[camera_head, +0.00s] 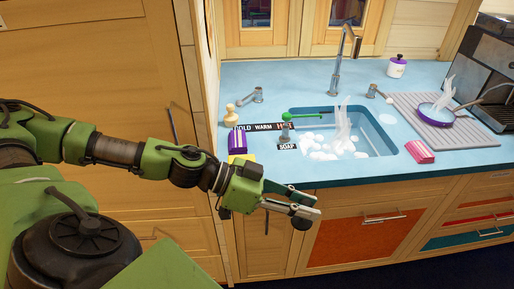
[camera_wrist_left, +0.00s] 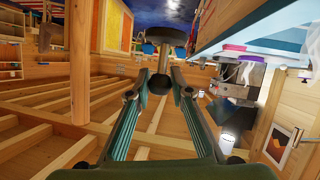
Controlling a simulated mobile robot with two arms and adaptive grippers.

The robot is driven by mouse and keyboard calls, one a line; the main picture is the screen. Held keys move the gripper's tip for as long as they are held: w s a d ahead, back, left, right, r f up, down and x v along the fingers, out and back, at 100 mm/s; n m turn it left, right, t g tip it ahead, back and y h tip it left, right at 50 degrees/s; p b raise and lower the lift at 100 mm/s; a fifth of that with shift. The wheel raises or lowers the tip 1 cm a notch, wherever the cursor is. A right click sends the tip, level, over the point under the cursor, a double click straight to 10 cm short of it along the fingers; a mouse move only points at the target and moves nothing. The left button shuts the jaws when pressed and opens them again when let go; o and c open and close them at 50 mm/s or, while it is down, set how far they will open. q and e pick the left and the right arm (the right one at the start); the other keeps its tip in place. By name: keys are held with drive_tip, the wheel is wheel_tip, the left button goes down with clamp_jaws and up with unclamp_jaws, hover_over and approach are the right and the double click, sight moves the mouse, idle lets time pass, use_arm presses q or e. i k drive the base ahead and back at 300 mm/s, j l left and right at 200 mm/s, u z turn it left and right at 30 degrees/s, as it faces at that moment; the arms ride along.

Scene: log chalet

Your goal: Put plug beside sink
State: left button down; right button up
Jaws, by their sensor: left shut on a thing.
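The blue sink (camera_head: 383,150) is set in the light-blue counter (camera_head: 290,77), with white foam inside. My left gripper (camera_head: 306,207) is in front of the counter's front edge, left of the sink's middle. It is shut on a dark round plug (camera_head: 300,223), which shows just below the fingertips. My right gripper is not in view.
A faucet (camera_head: 338,72) stands behind the sink. The back-left counter is mostly clear.

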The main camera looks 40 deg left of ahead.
sight(282, 164)
drive_tip(key=i+u, duration=0.15)
drive_tip(key=u, duration=1.05)
drive_tip(key=i+l+u, duration=0.2)
drive_tip(key=l, duration=0.15)
drive_tip(key=i+l+u, duration=0.2)
drive_tip(key=l, duration=0.2)
drive_tip(key=i+l+u, duration=0.2)
drive_tip(key=l, duration=0.15)
drive_tip(key=l+u, duration=0.2)
drive_tip(key=l, duration=0.2)
drive_tip(key=l+u, duration=0.2)
drive_tip(key=l, duration=0.25)
drive_tip(key=i+l, duration=0.1)
drive_tip(key=l, duration=0.2)
